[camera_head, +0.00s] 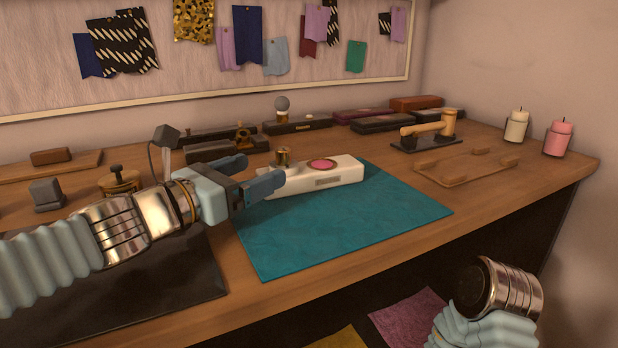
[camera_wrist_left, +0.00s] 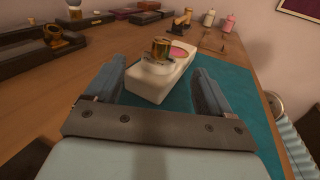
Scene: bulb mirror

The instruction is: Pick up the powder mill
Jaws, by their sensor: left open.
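The piece I take for the powder mill (camera_head: 335,177) is a long white block with a small brass part at its left end and a round pink inset on top. It lies on the teal mat (camera_head: 340,225), near its back edge. My left gripper (camera_head: 262,173) is open and empty at the left end of the block. In the left wrist view the block (camera_wrist_left: 155,88) shows between the two spread fingers, its near end reaching in between them; I cannot tell whether they touch it. My right arm shows at the lower right, its gripper out of view.
Dark trays (camera_head: 212,150) stand behind the left gripper. A white candle (camera_head: 517,126) and a pink candle (camera_head: 558,138) are at the far right. The mat's front part is bare.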

